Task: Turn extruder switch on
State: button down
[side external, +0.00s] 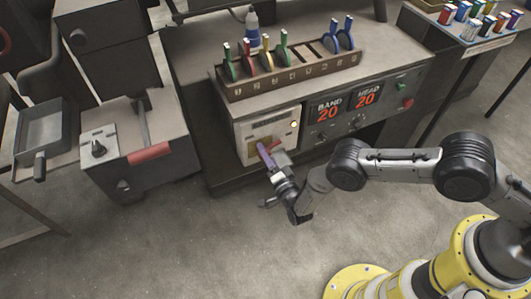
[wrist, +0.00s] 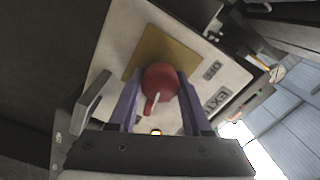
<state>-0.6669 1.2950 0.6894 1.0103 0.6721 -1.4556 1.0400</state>
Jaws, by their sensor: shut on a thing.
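The extruder switch is a red rotary knob (wrist: 161,80) on a yellow plate (wrist: 160,50), in the middle of the wrist view. Its pale pointer mark points down and slightly left in that picture. An OFF label (wrist: 212,70) is to the right of the knob. My gripper (wrist: 160,88) has its two purple fingers on either side of the knob, closed on it. In the side view my gripper (side external: 265,151) reaches the lower part of the cream panel (side external: 282,119), and the knob is hidden there.
A rack (side external: 290,75) with colored handled tools stands on the bench above the panel. The control face (side external: 352,114) to the right shows BAND 20 and HEAD 20. A grey box (side external: 130,150) with a red edge stands left. The floor in front is clear.

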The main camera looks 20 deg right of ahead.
jog(key=shift+m, duration=1.1)
jog(key=shift+c, duration=1.7)
grip_release()
jog(key=shift+s, duration=0.1)
jog(key=s, duration=1.3)
jog(key=shift+s, duration=0.3)
